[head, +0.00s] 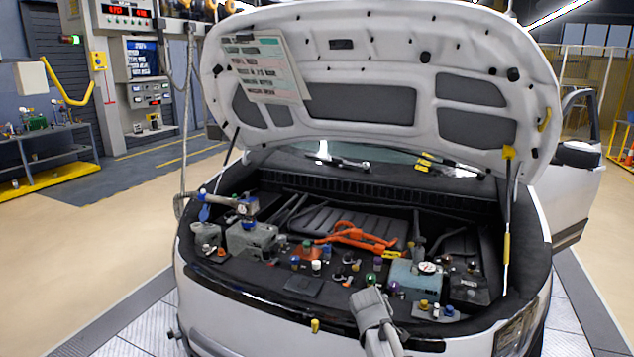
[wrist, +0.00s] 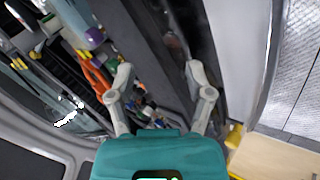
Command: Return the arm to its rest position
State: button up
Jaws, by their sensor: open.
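My gripper (wrist: 158,78) is open in the wrist view, its two grey fingers spread wide with nothing between them. Its teal body fills the bottom of that view. In the head view a grey part of my arm rises from the bottom edge, in front of the open engine bay. The white car (head: 215,318) stands with its hood (head: 385,60) raised. I cannot tell the exact gap between my fingers and the front edge of the bay.
The bay holds an orange cable (head: 360,236), a blue-grey tank (head: 414,280) and several coloured caps. A thin yellow-gripped prop (head: 507,210) stands at the right. A hose (head: 184,120) hangs at the left. Floor (head: 100,225) left of the car is clear.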

jog(key=s+f+m+g+y, duration=0.2)
jog(key=s+m+g, duration=0.4)
jog(key=s, duration=1.2)
jog(key=m+y, duration=0.1)
jog(key=m, duration=0.2)
jog(key=shift+f+p, duration=0.35)
jog(key=shift+f, duration=0.05)
jog(key=shift+c, duration=0.7)
jog(key=shift+s, duration=0.1)
